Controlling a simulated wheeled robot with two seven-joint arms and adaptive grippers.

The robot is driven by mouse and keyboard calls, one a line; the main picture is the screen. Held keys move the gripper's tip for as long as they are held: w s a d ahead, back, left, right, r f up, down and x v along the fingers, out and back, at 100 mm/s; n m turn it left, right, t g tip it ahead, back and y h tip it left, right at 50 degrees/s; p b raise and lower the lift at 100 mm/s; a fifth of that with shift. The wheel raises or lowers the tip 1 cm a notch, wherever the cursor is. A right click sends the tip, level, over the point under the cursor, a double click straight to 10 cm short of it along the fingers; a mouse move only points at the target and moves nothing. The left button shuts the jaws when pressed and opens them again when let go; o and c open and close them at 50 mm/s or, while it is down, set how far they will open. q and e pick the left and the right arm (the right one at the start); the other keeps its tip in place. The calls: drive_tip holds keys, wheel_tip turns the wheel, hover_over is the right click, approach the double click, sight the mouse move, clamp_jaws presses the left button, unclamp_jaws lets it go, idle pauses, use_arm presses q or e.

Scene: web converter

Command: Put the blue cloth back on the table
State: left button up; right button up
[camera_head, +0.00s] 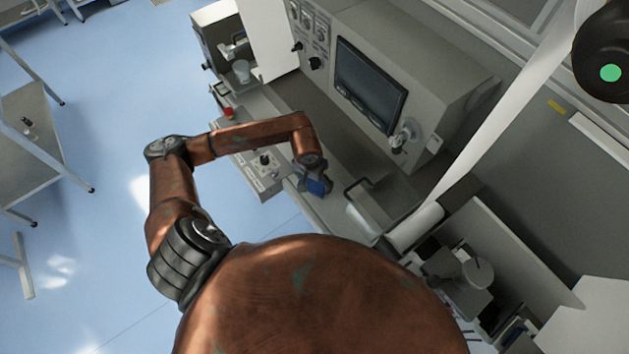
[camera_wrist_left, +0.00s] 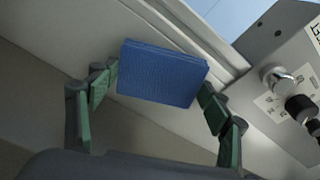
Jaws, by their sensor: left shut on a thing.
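The blue cloth (camera_head: 318,187) is a small folded block beside the grey machine. In the left wrist view the cloth (camera_wrist_left: 162,74) lies between the green finger pads, which touch its two ends. My left gripper (camera_head: 313,182) is shut on it, over the machine's pale ledge (camera_head: 330,212). I cannot tell whether the cloth touches the ledge. A grey table (camera_head: 35,125) stands at the far left, across the blue floor, with a small dark object on it. I cannot tell whether this is the table meant. My right gripper is not in view.
The machine's control box (camera_head: 262,172) with knobs sits close beside the left gripper. A dark screen (camera_head: 370,85) is behind it. A white web (camera_head: 500,115) runs down to a roller on the right. The blue floor (camera_head: 100,190) at left is open.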

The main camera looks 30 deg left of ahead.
sight(311, 187)
use_arm(q)
drive_tip(key=o, duration=1)
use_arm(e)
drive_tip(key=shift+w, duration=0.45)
use_arm(q)
drive_tip(key=shift+r+p, duration=0.15)
drive_tip(key=shift+p, duration=0.15)
drive_tip(key=r, duration=0.4)
drive_tip(key=s+r+b, duration=0.1)
drive_tip(key=r, duration=0.3)
drive_tip(key=r+b, duration=0.1)
drive_tip(key=r, duration=0.2)
drive_tip(key=shift+s+r, duration=0.4)
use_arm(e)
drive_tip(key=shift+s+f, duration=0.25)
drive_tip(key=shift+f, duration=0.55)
